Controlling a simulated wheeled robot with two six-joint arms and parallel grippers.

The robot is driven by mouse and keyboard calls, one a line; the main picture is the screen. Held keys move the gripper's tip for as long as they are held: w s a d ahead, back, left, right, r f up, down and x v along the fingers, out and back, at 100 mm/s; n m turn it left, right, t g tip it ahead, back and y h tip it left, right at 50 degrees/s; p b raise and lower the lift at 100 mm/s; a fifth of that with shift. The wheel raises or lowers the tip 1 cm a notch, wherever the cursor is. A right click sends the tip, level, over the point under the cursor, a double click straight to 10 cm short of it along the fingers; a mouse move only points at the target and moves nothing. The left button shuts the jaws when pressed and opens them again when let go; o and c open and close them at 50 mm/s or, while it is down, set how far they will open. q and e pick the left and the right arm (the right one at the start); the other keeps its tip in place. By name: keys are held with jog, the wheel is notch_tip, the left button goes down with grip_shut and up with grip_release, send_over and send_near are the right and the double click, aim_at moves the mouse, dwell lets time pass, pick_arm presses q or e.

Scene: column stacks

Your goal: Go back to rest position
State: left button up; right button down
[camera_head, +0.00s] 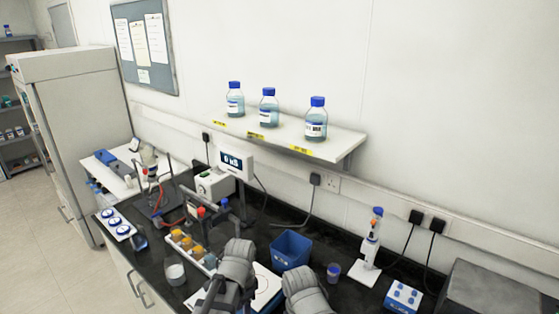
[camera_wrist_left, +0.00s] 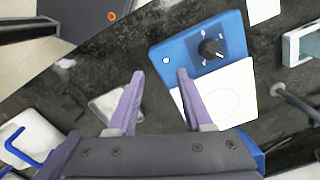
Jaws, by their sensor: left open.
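My left gripper (camera_wrist_left: 158,98) shows in the left wrist view with its two purple fingers wide apart and nothing between them. It hangs over the dark bench, beside a blue device (camera_wrist_left: 190,50) with a black knob and a white plate. In the head view both my grey arms come up at the bottom middle, close together over the front of the bench. The left gripper's fingertips are hard to make out there. My right gripper is below the picture edge; only its arm shows.
A rack of orange-capped bottles (camera_head: 186,243) and a beaker (camera_head: 175,273) stand left of my arms. A blue bin (camera_head: 291,249) stands just behind them. A shelf (camera_head: 345,139) holds three blue-capped bottles.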

notch_tip(320, 180, down, 4)
jog(key=b, duration=0.3)
pick_arm(q)
jog(key=s+d+f+n, duration=0.4)
jog(key=s+n, duration=0.4)
jog(key=shift+s+d+y, duration=0.3)
jog(key=shift+d, duration=0.1)
